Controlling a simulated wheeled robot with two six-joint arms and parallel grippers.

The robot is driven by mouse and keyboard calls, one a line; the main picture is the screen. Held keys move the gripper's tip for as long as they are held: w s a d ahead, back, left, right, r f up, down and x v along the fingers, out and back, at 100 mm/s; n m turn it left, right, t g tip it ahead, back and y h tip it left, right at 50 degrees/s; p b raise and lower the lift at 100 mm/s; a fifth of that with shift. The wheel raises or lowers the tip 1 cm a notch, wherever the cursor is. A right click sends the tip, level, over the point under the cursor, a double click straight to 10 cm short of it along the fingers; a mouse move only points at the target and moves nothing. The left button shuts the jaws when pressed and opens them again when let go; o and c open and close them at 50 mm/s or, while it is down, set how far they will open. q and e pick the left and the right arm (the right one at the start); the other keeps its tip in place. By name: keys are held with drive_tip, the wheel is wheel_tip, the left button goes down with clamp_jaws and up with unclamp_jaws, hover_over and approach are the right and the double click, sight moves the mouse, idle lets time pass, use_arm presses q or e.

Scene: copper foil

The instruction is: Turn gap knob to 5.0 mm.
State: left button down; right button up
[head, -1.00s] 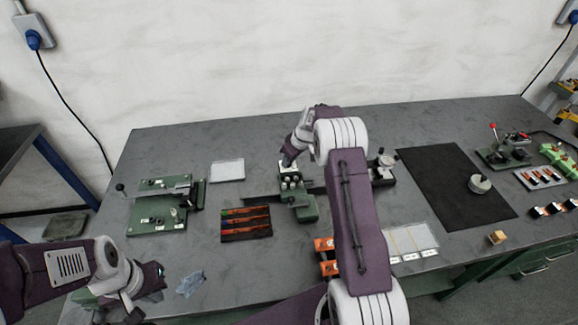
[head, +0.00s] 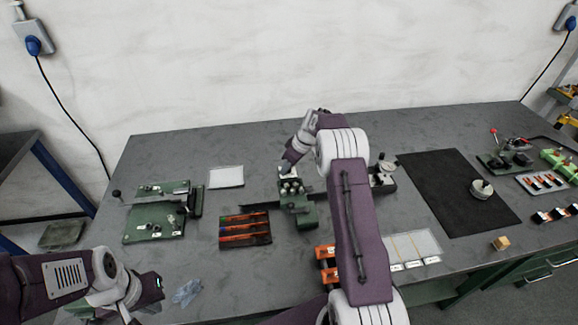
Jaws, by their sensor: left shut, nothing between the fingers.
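A small green machine (head: 303,216) with several pale round parts on top stands at the middle of the table. The gap knob and its reading are too small to make out. My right gripper (head: 287,170) points down at the machine's back top end, its fingers small and partly merged with the pale parts there. I cannot tell whether it touches a knob or is open or shut. My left gripper (head: 129,313) is shut and empty, low at the front left, far from the machine and partly cut off by the bottom edge.
A green fixture with a lever (head: 153,222) stands at the left. A dial gauge stand (head: 384,180) is behind my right arm. A black mat (head: 440,200) covers the right; a blue cloth (head: 187,292) lies front left.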

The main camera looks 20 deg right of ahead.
drive_tip(key=v, duration=0.9)
drive_tip(key=shift+b, duration=0.45)
